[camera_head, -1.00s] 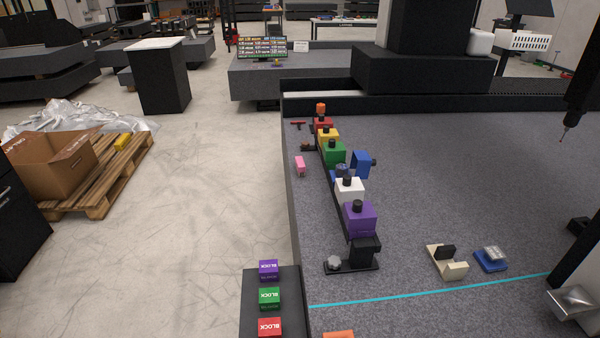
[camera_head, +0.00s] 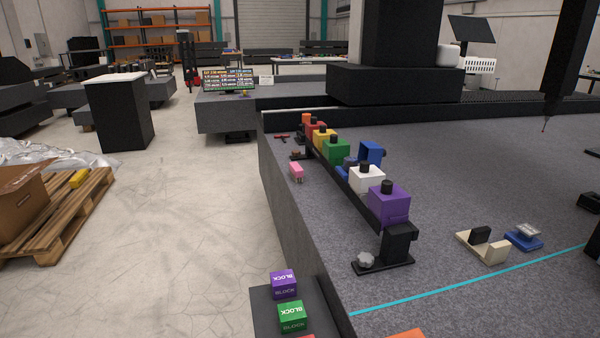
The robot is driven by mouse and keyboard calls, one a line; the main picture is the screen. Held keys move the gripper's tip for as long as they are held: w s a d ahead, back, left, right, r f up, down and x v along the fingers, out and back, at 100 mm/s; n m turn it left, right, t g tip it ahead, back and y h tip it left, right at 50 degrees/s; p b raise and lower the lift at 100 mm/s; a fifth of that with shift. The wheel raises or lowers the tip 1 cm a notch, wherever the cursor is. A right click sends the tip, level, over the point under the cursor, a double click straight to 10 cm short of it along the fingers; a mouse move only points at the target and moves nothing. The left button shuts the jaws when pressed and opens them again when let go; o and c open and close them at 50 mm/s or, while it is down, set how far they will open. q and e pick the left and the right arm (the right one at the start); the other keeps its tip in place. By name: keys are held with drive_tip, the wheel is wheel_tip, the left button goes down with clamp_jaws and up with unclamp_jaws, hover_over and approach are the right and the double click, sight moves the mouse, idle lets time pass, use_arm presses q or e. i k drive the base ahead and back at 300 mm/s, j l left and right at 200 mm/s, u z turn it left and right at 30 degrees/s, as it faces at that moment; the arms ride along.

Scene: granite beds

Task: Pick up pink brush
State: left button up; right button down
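The pink brush (camera_head: 296,171) is a small pink block with a darker underside. It lies on the grey granite bed (camera_head: 450,190) near its left edge. It sits to the left of the rail of coloured blocks and apart from it. Neither of my grippers shows in this view.
A black rail carries red, yellow, green (camera_head: 336,150), white (camera_head: 366,179) and purple (camera_head: 388,203) blocks. A blue block (camera_head: 371,152) stands behind it. Cream (camera_head: 483,246) and blue (camera_head: 523,237) items lie at right. A dark probe (camera_head: 546,122) hangs at right. Open floor lies left.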

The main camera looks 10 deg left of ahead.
sight(296, 171)
drive_tip(key=i+j+z, duration=0.15)
drive_tip(key=j+z, duration=0.25)
drive_tip(key=j, duration=0.55)
drive_tip(key=j+z, duration=0.4)
drive_tip(key=j, duration=0.55)
